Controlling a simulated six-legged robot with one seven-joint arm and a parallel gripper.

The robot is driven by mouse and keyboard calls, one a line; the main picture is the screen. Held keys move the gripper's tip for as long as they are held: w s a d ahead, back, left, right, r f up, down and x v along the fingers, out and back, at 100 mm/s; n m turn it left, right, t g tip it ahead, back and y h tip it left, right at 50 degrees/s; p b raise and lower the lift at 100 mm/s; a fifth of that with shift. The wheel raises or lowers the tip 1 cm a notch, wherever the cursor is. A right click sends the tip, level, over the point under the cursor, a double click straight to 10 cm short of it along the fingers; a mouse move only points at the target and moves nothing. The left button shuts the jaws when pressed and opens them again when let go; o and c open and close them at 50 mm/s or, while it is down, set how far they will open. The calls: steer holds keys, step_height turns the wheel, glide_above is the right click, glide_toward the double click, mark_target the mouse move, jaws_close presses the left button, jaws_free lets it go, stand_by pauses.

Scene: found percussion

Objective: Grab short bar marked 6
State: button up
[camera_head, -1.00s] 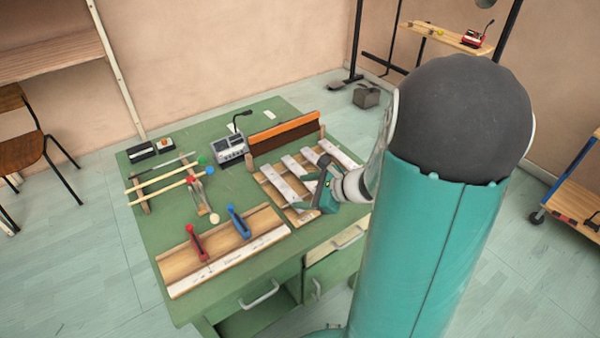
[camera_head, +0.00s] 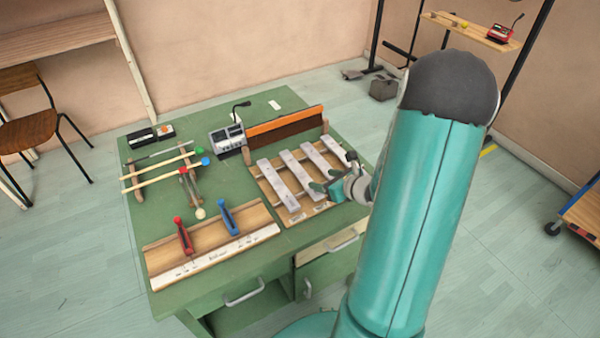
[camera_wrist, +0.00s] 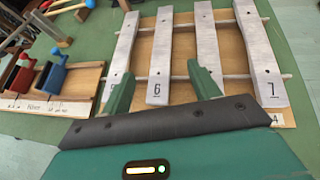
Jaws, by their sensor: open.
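The bar marked 6 (camera_wrist: 158,60) is a pale grey bar, second from the left in a row on a wooden frame. In the head view, its number is unreadable, but the second bar from the left (camera_head: 299,173) matches it. My green gripper (camera_wrist: 160,70) is open and empty in the wrist view. Its fingers lie to either side of the 6 bar's near end, overlapping the neighbouring bars in the picture. Their height above the bars is unclear. In the head view my gripper (camera_head: 321,184) is over the near ends of the bars.
A bar marked 7 (camera_wrist: 262,55) is at the far right of the row. Red (camera_head: 183,235) and blue (camera_head: 228,218) clamp-like pieces stand on a wooden board to the left. Mallets (camera_head: 160,172) lie on a rack. A grey device (camera_head: 227,138) and an orange-topped piece (camera_head: 285,128) stand behind.

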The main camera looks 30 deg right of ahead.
glide_toward(301, 173)
steer(key=shift+a+x, duration=0.25)
steer(key=shift+x, duration=0.9)
steer(key=shift+d+x, duration=0.2)
steer(key=shift+x, duration=2.45)
steer(key=c, duration=1.3)
